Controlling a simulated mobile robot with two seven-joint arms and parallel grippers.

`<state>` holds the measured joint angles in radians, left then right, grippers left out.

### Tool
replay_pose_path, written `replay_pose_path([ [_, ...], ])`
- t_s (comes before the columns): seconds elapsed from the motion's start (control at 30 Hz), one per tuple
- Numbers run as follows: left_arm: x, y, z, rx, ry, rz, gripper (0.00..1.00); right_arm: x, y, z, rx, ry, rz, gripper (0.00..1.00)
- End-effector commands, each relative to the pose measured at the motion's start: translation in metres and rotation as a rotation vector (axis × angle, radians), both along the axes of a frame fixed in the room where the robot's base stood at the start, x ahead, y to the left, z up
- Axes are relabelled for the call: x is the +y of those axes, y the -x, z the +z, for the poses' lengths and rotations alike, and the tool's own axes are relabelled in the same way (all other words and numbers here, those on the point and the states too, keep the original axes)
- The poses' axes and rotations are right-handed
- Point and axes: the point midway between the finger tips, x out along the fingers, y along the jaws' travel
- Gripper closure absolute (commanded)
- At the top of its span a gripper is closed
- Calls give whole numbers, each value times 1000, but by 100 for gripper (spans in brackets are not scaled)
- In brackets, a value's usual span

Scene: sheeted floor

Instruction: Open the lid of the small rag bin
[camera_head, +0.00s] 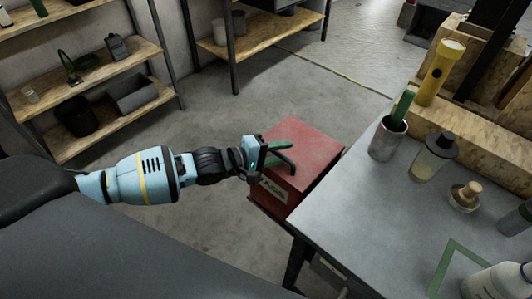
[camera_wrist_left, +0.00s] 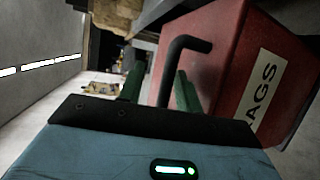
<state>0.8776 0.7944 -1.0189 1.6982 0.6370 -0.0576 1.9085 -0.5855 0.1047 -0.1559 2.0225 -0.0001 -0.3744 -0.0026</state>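The small rag bin (camera_head: 302,150) is a red box with a pale label reading "RAGS" (camera_wrist_left: 262,88) in the left wrist view. Its flat red top looks closed. My left gripper (camera_head: 268,153) is at the bin's near left side. Its two green fingers (camera_wrist_left: 158,92) are apart, with the handle's lower part seen between them. I cannot tell whether they touch it. My right gripper is not in view.
Wooden shelves (camera_head: 95,75) stand at the back left. The floor (camera_head: 225,105) behind my arm is clear.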

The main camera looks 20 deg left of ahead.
Motion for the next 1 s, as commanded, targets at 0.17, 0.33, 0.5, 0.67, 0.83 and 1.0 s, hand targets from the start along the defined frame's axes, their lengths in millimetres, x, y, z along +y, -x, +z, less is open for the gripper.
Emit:
replay_pose_path([
  [0.17, 7, 13, -6, -63, 22, 2, 66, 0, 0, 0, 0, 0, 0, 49],
  [0.33, 20, 29, -2, -62, 21, 1, 66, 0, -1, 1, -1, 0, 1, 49],
  [0.5, 27, 36, 0, -63, 22, 1, 66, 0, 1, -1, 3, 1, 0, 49],
  [0.67, 29, 37, 1, -63, 22, 1, 66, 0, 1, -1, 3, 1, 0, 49],
  [0.83, 29, 37, 1, -61, 22, 1, 66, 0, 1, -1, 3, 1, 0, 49],
  [1.0, 29, 37, 1, -61, 22, 1, 66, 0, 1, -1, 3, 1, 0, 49],
])
